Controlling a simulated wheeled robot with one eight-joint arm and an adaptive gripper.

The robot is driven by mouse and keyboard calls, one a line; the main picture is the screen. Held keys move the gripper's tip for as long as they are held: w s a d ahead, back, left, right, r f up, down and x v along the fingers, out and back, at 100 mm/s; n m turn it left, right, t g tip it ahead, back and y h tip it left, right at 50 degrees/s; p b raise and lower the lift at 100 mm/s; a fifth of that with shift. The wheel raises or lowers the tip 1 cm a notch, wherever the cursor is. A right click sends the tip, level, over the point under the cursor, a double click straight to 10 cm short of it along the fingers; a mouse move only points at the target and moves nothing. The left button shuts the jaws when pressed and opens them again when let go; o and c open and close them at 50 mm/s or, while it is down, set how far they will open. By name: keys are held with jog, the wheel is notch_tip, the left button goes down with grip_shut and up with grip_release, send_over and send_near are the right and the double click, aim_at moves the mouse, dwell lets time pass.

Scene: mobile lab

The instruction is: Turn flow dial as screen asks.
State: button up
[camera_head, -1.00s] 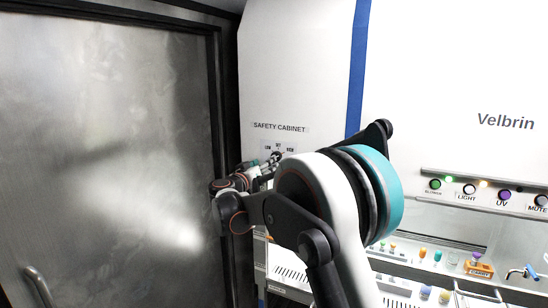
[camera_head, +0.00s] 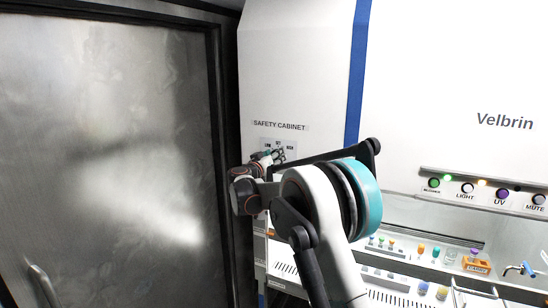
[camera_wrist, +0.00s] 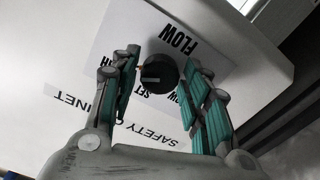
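The flow dial (camera_wrist: 158,73) is a round black knob on a white label plate (camera_wrist: 128,42) marked FLOW, with LOW, SET and a partly hidden third word. In the wrist view my gripper (camera_wrist: 160,60) is open, with one teal-padded finger on each side of the dial. A narrow gap shows on the left; on the right the finger is very close, and I cannot tell whether it touches. In the head view my gripper (camera_head: 275,156) is at the small panel below the SAFETY CABINET label (camera_head: 279,125). I cannot make out a screen showing a request.
A metal door (camera_head: 110,150) stands left of the cabinet. At right, a row of buttons (camera_head: 467,187) includes LIGHT, UV and MUTE. Below it, several small coloured items and an orange rack (camera_head: 476,264) sit in the cabinet's work area.

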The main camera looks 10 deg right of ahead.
jog(key=c, duration=0.5)
jog(key=shift+b, duration=0.3)
jog(key=n+b, duration=0.6)
jog(key=n, duration=0.5)
jog(key=shift+n, duration=0.4)
jog(key=o, duration=1.1)
jog(key=shift+a, duration=0.1)
jog(key=shift+c, duration=0.2)
